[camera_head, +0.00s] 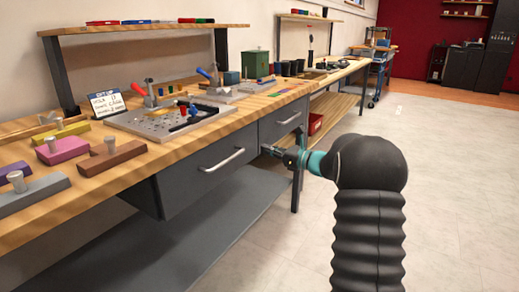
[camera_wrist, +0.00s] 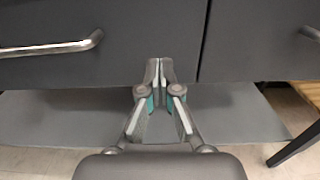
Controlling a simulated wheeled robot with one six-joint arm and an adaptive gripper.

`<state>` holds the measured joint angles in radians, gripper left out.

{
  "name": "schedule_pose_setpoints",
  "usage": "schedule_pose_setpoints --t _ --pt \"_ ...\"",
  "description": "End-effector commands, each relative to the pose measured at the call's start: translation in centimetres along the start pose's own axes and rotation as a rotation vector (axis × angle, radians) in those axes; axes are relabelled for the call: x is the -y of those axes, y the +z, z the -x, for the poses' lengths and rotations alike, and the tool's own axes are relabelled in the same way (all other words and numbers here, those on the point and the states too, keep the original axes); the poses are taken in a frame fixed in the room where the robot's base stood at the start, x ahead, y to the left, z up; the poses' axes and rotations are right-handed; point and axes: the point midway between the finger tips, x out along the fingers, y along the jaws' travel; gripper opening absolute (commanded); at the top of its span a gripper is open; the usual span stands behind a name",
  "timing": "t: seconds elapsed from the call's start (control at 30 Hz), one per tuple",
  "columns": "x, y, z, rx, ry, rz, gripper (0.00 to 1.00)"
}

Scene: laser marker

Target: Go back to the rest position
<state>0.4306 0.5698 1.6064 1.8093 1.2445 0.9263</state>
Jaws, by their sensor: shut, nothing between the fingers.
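My gripper (camera_wrist: 158,66) is shut and empty in the wrist view, with its fingertips together in front of the grey drawer fronts, near the gap between two drawers. In the head view my gripper (camera_head: 270,150) points left toward the workbench, at drawer height. The black sleeved arm behind it is mine. I cannot tell whether the fingertips touch the drawer front. Both drawers look shut. The left drawer handle (camera_head: 222,160) is a silver bar, and it also shows in the wrist view (camera_wrist: 50,49).
The wooden workbench (camera_head: 130,163) carries a metal fixture plate (camera_head: 150,124), a sign (camera_head: 106,103) and several coloured blocks with knobs. A grey lower shelf (camera_head: 215,235) lies beneath. A bench leg (camera_head: 297,175) stands close to my gripper. The floor (camera_head: 455,190) at right is clear.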

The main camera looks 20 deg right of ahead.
Motion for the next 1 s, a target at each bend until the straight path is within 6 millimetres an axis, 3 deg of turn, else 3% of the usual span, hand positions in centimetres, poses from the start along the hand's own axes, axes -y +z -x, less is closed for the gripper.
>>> schedule_pose_setpoints --t 0.2,0.4,0.83,0.9,1.0 --pt "0.3 -0.1 5.0 -0.001 -0.008 -0.001 0.00" --pt "0.2 -0.1 7.9 -0.001 -0.006 -0.001 0.00" --pt "0.2 -0.3 8.9 -0.010 -0.007 0.060 0.00" --pt "0.0 -1.5 8.9 -0.059 0.003 0.133 0.00" --pt "-1.6 -5.5 9.5 -0.182 0.061 0.232 0.00"
